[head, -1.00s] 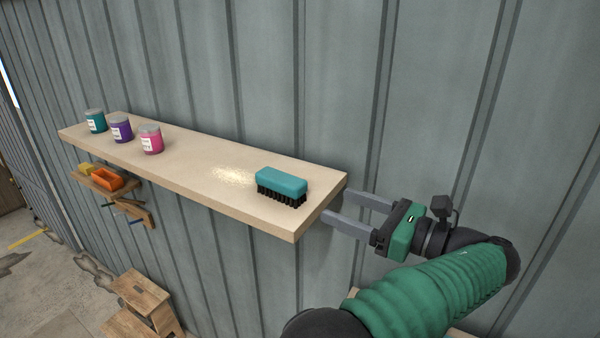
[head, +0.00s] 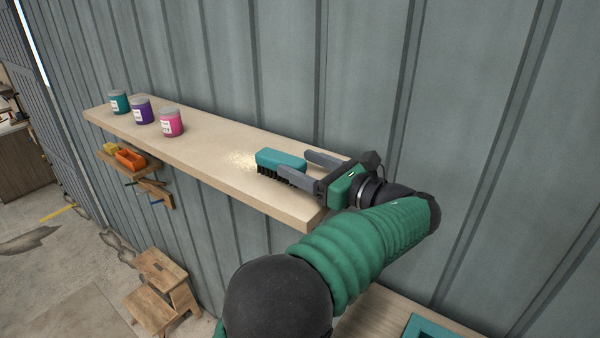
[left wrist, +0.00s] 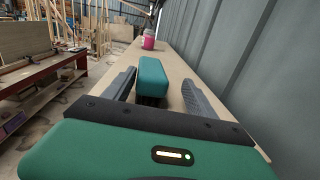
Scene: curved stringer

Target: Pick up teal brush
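The teal brush (head: 281,159) lies on the wooden shelf (head: 215,160), teal block up and dark bristles down. It also shows in the left wrist view (left wrist: 153,73). My left gripper (head: 294,163) is open at the shelf's near end, low over the board. Its two fingers reach along both sides of the brush's near end, with a gap visible on each side in the left wrist view (left wrist: 158,78). The near finger hides part of the bristles. My right gripper is not in view.
Teal (head: 119,102), purple (head: 142,110) and pink (head: 171,122) jars stand at the shelf's far end. A corrugated wall (head: 290,70) runs close behind the shelf. A small lower ledge holds an orange tray (head: 130,158). A wooden step stool (head: 160,285) stands on the floor.

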